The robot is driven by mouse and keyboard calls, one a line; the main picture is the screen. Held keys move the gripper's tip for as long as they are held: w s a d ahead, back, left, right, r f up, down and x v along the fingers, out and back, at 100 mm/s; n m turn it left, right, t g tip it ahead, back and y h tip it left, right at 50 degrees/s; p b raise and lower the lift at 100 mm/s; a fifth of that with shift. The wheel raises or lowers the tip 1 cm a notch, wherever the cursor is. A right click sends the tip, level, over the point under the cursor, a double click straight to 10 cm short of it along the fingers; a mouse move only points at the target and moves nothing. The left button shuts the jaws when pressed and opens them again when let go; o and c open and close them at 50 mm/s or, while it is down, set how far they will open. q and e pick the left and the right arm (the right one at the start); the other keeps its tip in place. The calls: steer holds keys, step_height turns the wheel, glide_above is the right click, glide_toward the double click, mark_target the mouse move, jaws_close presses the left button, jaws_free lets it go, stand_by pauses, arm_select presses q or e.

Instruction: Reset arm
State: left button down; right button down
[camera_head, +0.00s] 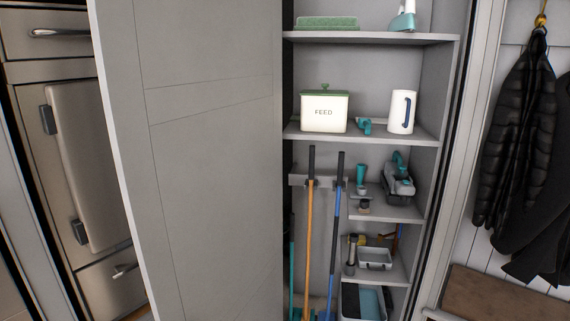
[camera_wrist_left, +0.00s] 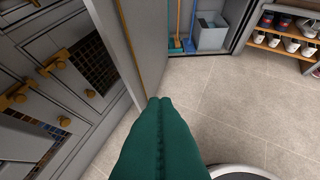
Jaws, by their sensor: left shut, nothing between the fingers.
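My left gripper (camera_wrist_left: 160,102) shows in the left wrist view as two dark green fingers pressed together, with nothing between them. It points away over the floor, near the lower edge of the open grey cabinet door (camera_wrist_left: 130,45). Neither gripper shows in the head view. My right gripper is in neither view. In the head view the cabinet door (camera_head: 205,150) stands open, left of the cabinet's shelves.
The cabinet holds a feed box (camera_head: 324,112), a white jug (camera_head: 402,112), long-handled tools (camera_head: 310,220) and a grey bin (camera_wrist_left: 211,36). A shoe rack (camera_wrist_left: 287,42) stands at right. Dark jackets (camera_head: 520,130) hang at right. Tiled floor (camera_wrist_left: 250,105) is clear.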

arm_select(q)
steer(key=s+a+f+g, duration=0.1)
steer(key=s+f+g, duration=0.1)
steer(key=s+f, duration=0.45)
steer(key=s+a+f+g, duration=0.1)
steer(key=s+f+g, duration=0.15)
steer(key=f, duration=0.75)
steer(key=s+a+f+g, duration=0.1)
steer(key=s+f+g, duration=0.1)
steer(key=s+f, duration=0.2)
steer(key=s+f+g+y, duration=0.1)
steer(key=s+f, duration=0.3)
steer(key=s, duration=0.6)
steer(key=shift+a+f+g, duration=0.3)
steer(key=shift+a+g, duration=0.05)
steer(key=shift+g, duration=0.2)
